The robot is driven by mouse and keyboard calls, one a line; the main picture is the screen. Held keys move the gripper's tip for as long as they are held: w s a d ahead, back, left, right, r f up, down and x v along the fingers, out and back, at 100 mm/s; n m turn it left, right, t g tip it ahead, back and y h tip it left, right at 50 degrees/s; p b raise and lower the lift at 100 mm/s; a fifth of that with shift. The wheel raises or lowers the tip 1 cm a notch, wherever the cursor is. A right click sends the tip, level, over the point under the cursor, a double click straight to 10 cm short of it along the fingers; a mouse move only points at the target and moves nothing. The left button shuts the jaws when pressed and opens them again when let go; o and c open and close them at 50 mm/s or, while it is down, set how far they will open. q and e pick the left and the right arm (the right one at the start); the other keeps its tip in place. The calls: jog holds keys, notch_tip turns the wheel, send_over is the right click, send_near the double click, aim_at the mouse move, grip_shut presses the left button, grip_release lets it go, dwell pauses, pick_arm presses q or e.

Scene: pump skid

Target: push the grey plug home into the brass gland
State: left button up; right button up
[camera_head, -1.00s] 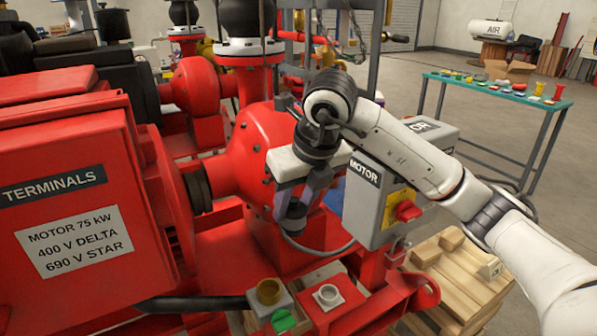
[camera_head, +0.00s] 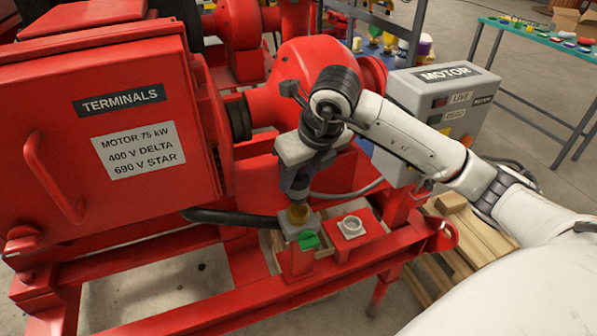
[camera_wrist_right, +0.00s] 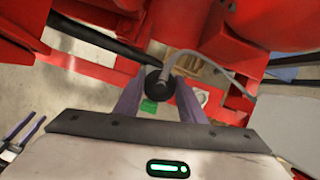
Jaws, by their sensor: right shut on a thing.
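My right gripper (camera_head: 296,192) points down and is shut on the grey plug, just above the brass gland (camera_head: 298,213). In the right wrist view the plug (camera_wrist_right: 157,82) is a dark round body with a grey cable, between the purple fingers. The gland is a brass ring on a grey block, largely hidden by the plug in the wrist view. The plug's lower end is at the gland's mouth in the head view, but I cannot tell how deep it sits. My left gripper (camera_wrist_right: 36,120) shows at the wrist view's lower left edge, its fingers apart and empty.
A green piece (camera_head: 308,240) is at the grey block's front. A pale ring socket (camera_head: 351,226) on a red bracket stands to the right. The red terminals box (camera_head: 110,190) is left, the grey motor box (camera_head: 445,100) right. A dark pipe (camera_head: 225,217) runs in from the left.

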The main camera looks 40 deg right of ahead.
aim_at(298, 195)
notch_tip(298, 195, down, 2)
jog(key=shift+f+b, duration=0.1)
jog(key=shift+b, duration=0.5)
pick_arm(q)
jog(key=shift+d+f, duration=0.2)
jog(key=shift+d, duration=0.2)
pick_arm(e)
jog(key=shift+r, duration=0.2)
pick_arm(q)
jog(key=shift+a+f, duration=0.15)
jog(key=shift+f, duration=0.25)
